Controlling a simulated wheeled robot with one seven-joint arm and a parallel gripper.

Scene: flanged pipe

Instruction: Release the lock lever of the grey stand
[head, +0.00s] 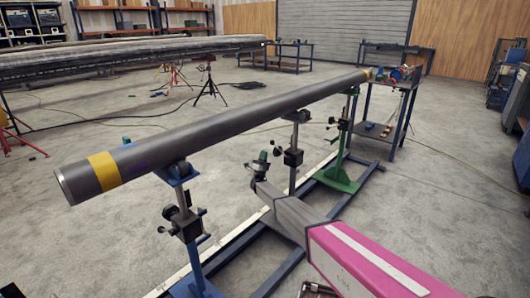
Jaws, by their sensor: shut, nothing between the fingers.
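The grey stand (293,177) is the middle one of three under a long dark pipe (235,114). Its dark clamp block (293,157) sits partway up the post, with small dark knobs or a lever (276,143) sticking out to its left. My arm reaches in from the lower right. My gripper (262,158) is shut and empty, to the left of the clamp block. It looks small and dark here, and I cannot tell whether it touches the lever.
A blue stand (187,222) holds the near end of the pipe, which has a yellow band (104,171). A green stand (342,150) holds the far end. Blue floor rails (275,272) run beneath the stands. A workbench (388,112) stands behind.

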